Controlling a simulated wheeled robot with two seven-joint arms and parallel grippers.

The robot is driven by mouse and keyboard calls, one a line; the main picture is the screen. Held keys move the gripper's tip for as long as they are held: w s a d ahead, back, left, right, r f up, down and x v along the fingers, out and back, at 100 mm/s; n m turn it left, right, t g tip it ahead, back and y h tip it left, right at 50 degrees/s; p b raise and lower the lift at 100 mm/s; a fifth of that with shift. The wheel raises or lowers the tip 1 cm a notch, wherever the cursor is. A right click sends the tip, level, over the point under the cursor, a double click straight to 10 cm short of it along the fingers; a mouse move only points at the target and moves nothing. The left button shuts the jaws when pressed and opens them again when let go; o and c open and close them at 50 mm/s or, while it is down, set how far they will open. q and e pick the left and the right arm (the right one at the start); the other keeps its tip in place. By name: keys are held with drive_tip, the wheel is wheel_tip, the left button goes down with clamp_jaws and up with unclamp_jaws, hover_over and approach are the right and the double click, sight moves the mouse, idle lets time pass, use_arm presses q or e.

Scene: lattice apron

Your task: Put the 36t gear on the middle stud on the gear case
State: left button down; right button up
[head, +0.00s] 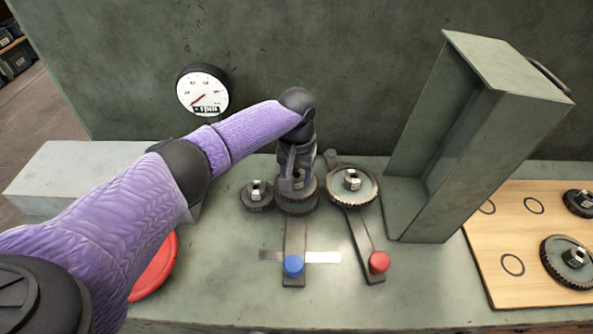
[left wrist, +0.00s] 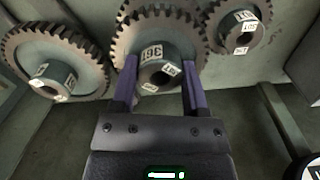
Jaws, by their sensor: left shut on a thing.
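My left gripper (head: 296,181) points down and is shut on the hub of the 36t gear (head: 297,207). In the left wrist view its purple fingers (left wrist: 159,78) lie on either side of the hub of this gear (left wrist: 160,24), marked 36T. The held gear sits between a smaller gear (head: 257,201) and a larger gear (head: 352,188), close beside both. The middle stud is hidden beneath it, and I cannot tell whether the gear is seated. The hub bore looks dark. My right gripper is out of view.
A lever with a blue knob (head: 293,265) and one with a red knob (head: 379,262) lie in front. A grey-green open cover (head: 480,130) stands right. A wooden board (head: 490,240) holds more gears. A dial (head: 203,90) is behind; a red disc (head: 155,270) is left.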

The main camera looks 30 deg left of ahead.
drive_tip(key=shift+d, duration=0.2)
use_arm(q)
drive_tip(key=shift+c, duration=0.4)
unclamp_jaws()
drive_tip(key=shift+o, duration=0.3)
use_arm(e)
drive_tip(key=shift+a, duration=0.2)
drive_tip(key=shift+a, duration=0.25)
use_arm(q)
wheel_tip(320, 180, up, 3)
drive_tip(key=p, duration=0.2)
drive_tip(key=shift+f+p, duration=0.15)
drive_tip(key=shift+p, duration=0.15)
wheel_tip(320, 180, up, 6)
drive_tip(key=p, duration=0.5)
drive_tip(key=shift+f+p, duration=0.1)
drive_tip(key=shift+p, duration=0.3)
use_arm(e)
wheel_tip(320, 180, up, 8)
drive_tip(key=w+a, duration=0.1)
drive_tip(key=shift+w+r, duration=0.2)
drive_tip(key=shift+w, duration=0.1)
